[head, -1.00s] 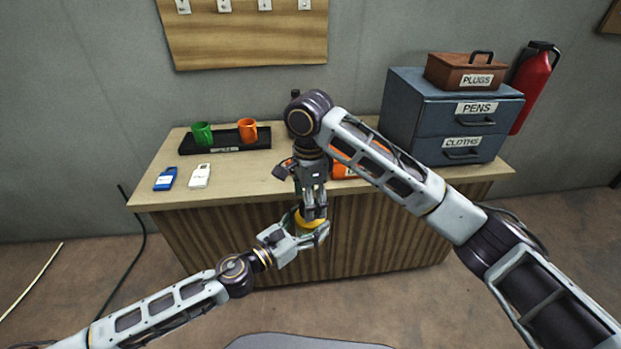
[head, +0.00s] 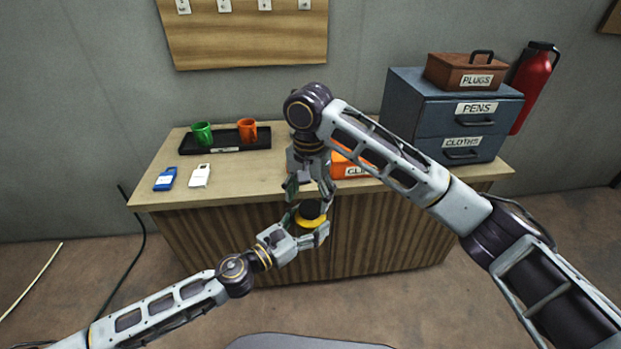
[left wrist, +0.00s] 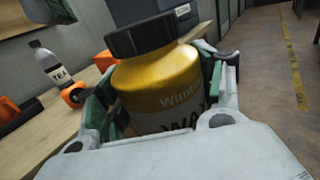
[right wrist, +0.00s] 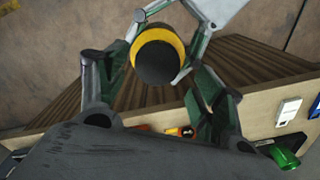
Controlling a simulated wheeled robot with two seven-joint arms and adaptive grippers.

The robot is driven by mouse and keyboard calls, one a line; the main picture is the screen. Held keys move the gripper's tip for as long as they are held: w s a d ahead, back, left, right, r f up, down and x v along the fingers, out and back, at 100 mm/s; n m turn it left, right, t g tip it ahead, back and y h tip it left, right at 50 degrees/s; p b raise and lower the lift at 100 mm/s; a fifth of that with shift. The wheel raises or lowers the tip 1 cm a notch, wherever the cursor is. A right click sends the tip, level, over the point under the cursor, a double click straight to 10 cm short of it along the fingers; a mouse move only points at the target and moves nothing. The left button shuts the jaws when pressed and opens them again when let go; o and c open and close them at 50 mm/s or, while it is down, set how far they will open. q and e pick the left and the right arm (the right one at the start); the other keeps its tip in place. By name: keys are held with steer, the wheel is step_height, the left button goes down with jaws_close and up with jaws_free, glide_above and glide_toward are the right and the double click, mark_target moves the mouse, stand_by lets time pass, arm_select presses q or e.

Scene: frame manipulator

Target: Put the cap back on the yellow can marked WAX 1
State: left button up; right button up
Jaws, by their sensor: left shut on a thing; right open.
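The yellow can (head: 312,223) is held upright in front of the bench, with my left gripper (head: 306,232) shut around its sides. In the left wrist view the can (left wrist: 160,88) shows part of its lettering, "WA" and smaller text. The black cap (left wrist: 150,36) sits on top of the can; it also shows from above in the right wrist view (right wrist: 157,60). My right gripper (head: 308,190) is open just above the can and cap, its fingers apart and not touching the cap as far as I can see.
The bench (head: 240,178) bears a black tray (head: 222,148) with green and orange mugs, a blue and a white device, and an orange box (head: 347,166) partly behind my right arm. Blue drawers (head: 400,120) stand at the right. A bottle labelled TEA (left wrist: 50,66) shows in the left wrist view.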

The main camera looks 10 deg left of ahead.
steer(key=n, duration=0.4)
steer(key=shift+r+n, duration=0.35)
steer(key=shift+n, duration=0.05)
steer(key=n, duration=0.4)
steer(key=shift+r+n, duration=0.3)
steer(key=shift+n, duration=0.1)
steer(key=n, duration=0.4)
steer(key=shift+r+n, duration=0.35)
steer(key=shift+n, duration=0.05)
steer(key=n, duration=0.4)
steer(key=shift+r+n, duration=0.3)
steer(key=n, duration=0.4)
steer(key=shift+r+n, duration=0.35)
steer(key=shift+n, duration=0.05)
steer(key=n, duration=0.4)
steer(key=shift+d+r+n, duration=0.1)
steer(key=shift+r+n, duration=0.2)
steer(key=n, duration=0.4)
steer(key=shift+r+n, duration=0.35)
steer(key=shift+n, duration=0.05)
steer(key=n, duration=0.4)
steer(key=shift+s+r+n, duration=0.1)
steer(key=shift+r+n, duration=0.2)
